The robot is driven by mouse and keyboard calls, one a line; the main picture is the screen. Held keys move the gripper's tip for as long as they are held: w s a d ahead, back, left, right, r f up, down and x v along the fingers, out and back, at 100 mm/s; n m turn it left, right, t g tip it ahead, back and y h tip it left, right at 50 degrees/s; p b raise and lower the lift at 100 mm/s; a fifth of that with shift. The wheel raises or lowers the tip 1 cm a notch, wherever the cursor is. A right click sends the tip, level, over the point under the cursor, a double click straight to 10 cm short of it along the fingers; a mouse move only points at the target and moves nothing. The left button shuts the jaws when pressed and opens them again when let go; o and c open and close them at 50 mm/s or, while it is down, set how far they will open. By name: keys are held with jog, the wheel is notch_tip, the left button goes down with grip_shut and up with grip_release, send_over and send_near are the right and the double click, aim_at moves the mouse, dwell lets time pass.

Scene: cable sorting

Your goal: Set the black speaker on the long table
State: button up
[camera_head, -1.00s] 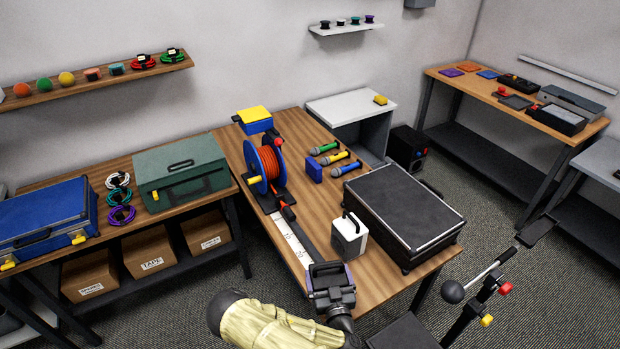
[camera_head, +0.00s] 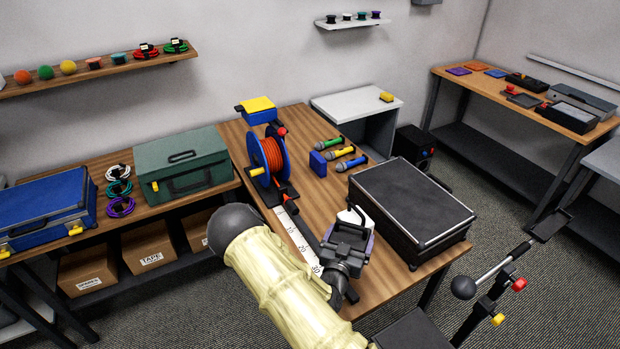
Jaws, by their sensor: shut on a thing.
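A black box with red and blue spots, which looks like the black speaker (camera_head: 413,149), stands on the floor beside the white cabinet, away from my gripper. My gripper (camera_head: 351,221) is at the white box (camera_head: 354,214) on the middle wooden table (camera_head: 312,212). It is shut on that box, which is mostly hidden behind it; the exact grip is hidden. Another wooden table (camera_head: 142,211) runs along the left wall. I cannot tell which table is the long one.
A large black case (camera_head: 412,200) lies right of my gripper. A cable reel (camera_head: 268,160), several microphones (camera_head: 330,143) and a measuring strip (camera_head: 295,234) lie on the middle table. A green case (camera_head: 182,160) and blue case (camera_head: 45,213) fill much of the left table.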

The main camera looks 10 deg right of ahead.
aim_at(369, 229)
jog(key=d+m+g+h+b, duration=0.1)
jog(key=d+r+m+g+h+b, duration=0.1)
jog(key=d+h+b, duration=0.1)
jog(key=shift+w+d+r+m+b, duration=0.15)
jog(key=shift+w+d+m+b, duration=0.05)
jog(key=shift+m+b, duration=0.1)
jog(key=g+b, duration=0.1)
jog(key=b, duration=0.1)
jog(key=d+m+g+h+b, duration=0.1)
jog(key=shift+w+d+f+m+h+b, duration=0.1)
jog(key=shift+d+f+m+h+b, duration=0.2)
jog(key=shift+f+b, duration=0.1)
jog(key=d+m+g+h+b, duration=0.1)
jog(key=g+b, duration=0.1)
jog(key=b, duration=0.2)
jog(key=s+d+m+g+h+b, duration=0.1)
jog(key=d+b, duration=0.1)
jog(key=b, duration=0.3)
jog(key=s+d+m+g+h+b, duration=0.1)
jog(key=g+b, duration=0.1)
jog(key=b, duration=0.2)
jog(key=shift+d+f+m+g+b, duration=0.1)
jog(key=shift+d+m+g+b, duration=0.1)
jog(key=shift+m+g+b, duration=0.15)
notch_tip(369, 229, down, 6)
jog(key=shift+f, duration=0.15)
jog(key=shift+w, duration=0.1)
